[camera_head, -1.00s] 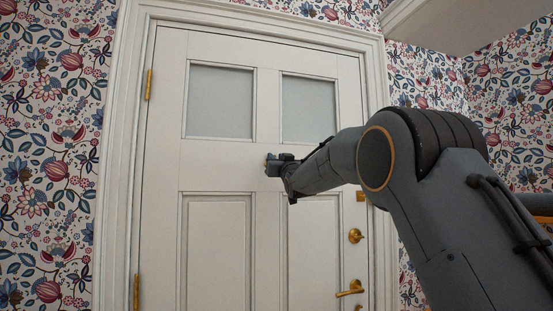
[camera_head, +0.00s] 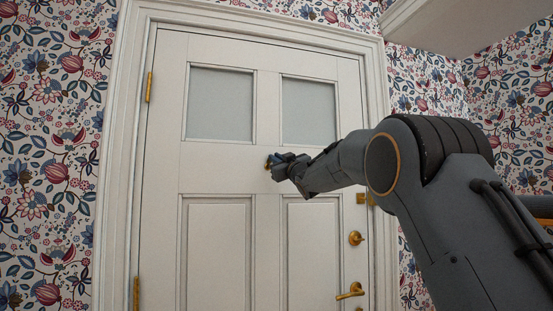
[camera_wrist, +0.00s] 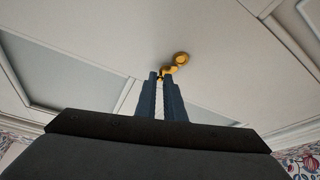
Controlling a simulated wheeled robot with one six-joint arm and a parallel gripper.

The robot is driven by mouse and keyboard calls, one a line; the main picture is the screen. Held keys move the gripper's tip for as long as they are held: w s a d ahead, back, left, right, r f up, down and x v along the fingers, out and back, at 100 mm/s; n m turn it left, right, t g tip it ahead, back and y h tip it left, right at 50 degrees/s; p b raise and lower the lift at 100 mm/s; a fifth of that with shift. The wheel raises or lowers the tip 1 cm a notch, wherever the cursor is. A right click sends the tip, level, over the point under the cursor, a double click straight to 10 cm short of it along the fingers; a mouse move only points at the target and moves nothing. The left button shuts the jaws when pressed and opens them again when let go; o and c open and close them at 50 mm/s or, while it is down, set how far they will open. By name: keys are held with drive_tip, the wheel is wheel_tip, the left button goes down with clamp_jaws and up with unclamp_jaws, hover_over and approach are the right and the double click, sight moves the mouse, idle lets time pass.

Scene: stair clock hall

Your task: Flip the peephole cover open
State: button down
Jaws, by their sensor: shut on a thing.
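The white door (camera_head: 225,172) is closed and fills the middle of the head view. The brass peephole with its cover (camera_wrist: 180,58) is on the door's middle rail and shows just past my fingertips in the wrist view. In the head view only a small brass bit (camera_head: 268,163) shows at my fingertips. My gripper (camera_wrist: 161,76) is shut on the lower brass part, which looks like the cover's edge. It also shows against the door in the head view (camera_head: 273,163). The fingers hide part of the cover, so how far it is swung is hard to tell.
Two frosted panes (camera_head: 220,103) are above the rail and raised panels below. A brass knob (camera_head: 355,238) and a brass lever handle (camera_head: 349,290) are at the door's right edge. Brass hinges (camera_head: 149,86) are at the left. Flowered wallpaper surrounds the white frame.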

drive_tip(key=shift+r+n+g+y+p, duration=0.15)
drive_tip(key=shift+n+g+y+p, duration=0.25)
drive_tip(key=shift+n, duration=0.4)
drive_tip(key=shift+r+n+g+y+p, duration=0.2)
drive_tip(key=shift+n+p, duration=0.25)
drive_tip(key=shift+n, duration=0.35)
drive_tip(key=shift+a+n, duration=0.1)
drive_tip(key=shift+n, duration=0.2)
drive_tip(key=c, duration=1.9)
unclamp_jaws()
drive_tip(key=shift+o, duration=0.2)
drive_tip(key=shift+f, duration=0.1)
drive_tip(key=shift+s, duration=0.1)
drive_tip(key=b+v, duration=0.3)
drive_tip(key=v, duration=0.4)
drive_tip(key=shift+s+d, duration=0.25)
drive_tip(key=shift+s, duration=0.1)
